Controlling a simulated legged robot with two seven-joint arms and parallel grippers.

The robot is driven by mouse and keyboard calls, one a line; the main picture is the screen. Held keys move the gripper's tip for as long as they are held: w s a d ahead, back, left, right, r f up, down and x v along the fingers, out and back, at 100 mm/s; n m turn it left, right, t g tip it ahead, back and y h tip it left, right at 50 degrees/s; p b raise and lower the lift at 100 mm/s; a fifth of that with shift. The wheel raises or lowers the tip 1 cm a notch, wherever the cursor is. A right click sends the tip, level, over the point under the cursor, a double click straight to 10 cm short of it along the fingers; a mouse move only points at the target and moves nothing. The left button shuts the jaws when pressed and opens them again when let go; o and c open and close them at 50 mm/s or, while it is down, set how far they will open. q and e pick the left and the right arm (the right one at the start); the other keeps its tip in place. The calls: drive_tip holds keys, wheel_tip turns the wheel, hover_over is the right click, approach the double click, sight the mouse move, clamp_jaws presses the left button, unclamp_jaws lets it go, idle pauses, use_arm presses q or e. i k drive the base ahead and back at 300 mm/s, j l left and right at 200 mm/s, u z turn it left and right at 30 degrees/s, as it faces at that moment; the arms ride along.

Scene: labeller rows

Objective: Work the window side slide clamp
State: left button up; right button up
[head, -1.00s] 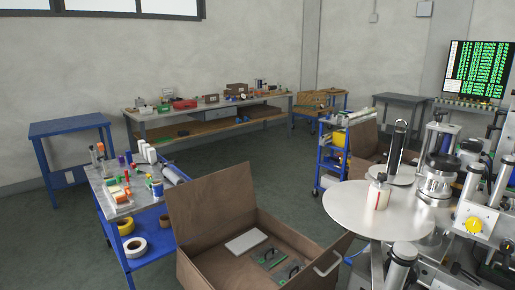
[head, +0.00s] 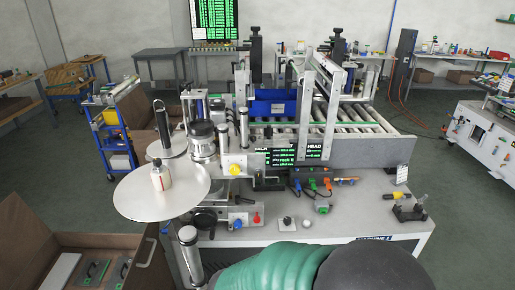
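The labelling machine (head: 330,200) fills the middle of the head view, with a roller conveyor at its back. I cannot tell for certain which part is the window side slide clamp. A yellow knob (head: 236,170) sits on the machine's left side, below a dark round roller. A black clamp-like fixture (head: 409,208) with a yellow-tipped handle stands at the right of the white top. Neither of my grippers is in view.
A blue cart (head: 108,135) stands behind. A green ribbed shape and a dark rounded shape cover the bottom middle.

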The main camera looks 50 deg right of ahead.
sight(237, 200)
drive_tip(key=l+z, duration=0.15)
drive_tip(key=z, duration=0.35)
drive_tip(key=l+z, duration=0.1)
drive_tip(key=z, duration=0.4)
drive_tip(key=i+z, duration=0.1)
drive_tip(key=z, duration=0.4)
